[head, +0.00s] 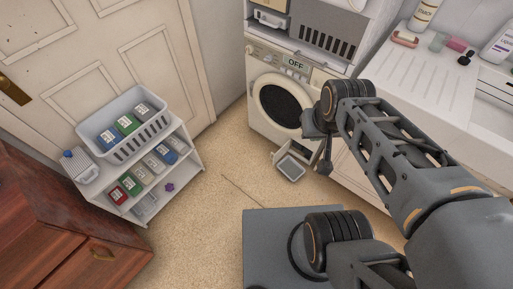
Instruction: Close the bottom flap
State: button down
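The bottom flap (290,167) is a small pale panel with a grey inner face at the foot of the white washing machine (262,75). It stands open, tilted out and down over the floor. A dark opening shows in the machine's lower front, beside my gripper. My gripper (322,162) points down just right of the flap and appears apart from it. It is dark and small here, and its fingers cannot be told apart. My arm hides the machine's lower right corner.
A white counter with a sink (490,85) is at the right, with bottles on it. A white shelf (190,165) with a basket (107,150) and several small boxes stands at the left. A wooden dresser (45,225) is at lower left. The beige floor (215,205) between is clear.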

aim_at(284, 149)
jog(key=u, duration=0.55)
jog(key=i, duration=1)
jog(key=z, duration=0.35)
